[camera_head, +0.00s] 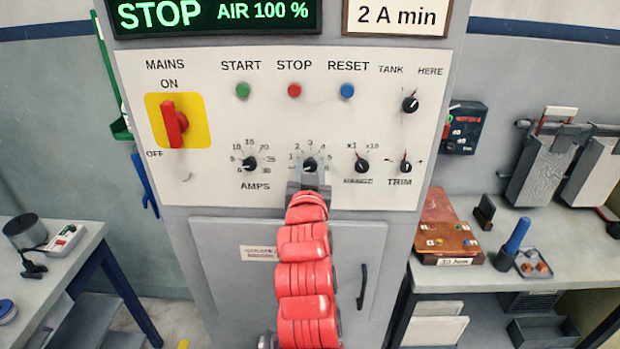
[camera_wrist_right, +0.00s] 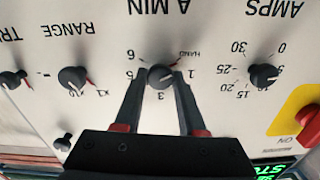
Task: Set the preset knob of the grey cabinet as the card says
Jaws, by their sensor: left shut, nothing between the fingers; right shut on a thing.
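The preset knob (camera_head: 310,165) is a small black dial on the grey cabinet's white panel (camera_head: 230,190). In the wrist view the knob (camera_wrist_right: 160,76) sits under the letters A MIN, upside down, with HAND and number marks around it. Its red pointer line points toward HAND. My right gripper (camera_head: 309,172) is shut on the knob, one finger on each side; it also shows in the wrist view (camera_wrist_right: 160,78). My red right arm hides the panel below. The card (camera_head: 400,17) at the top reads "2 A min". I cannot make out my left gripper.
The AMPS knob (camera_head: 250,164) is left of the preset knob and the RANGE knob (camera_head: 362,165) is right of it. START, STOP and RESET buttons lie above. The red mains switch (camera_head: 173,124) is at left. The green display (camera_head: 215,14) reads STOP, AIR 100 %. Benches flank the cabinet.

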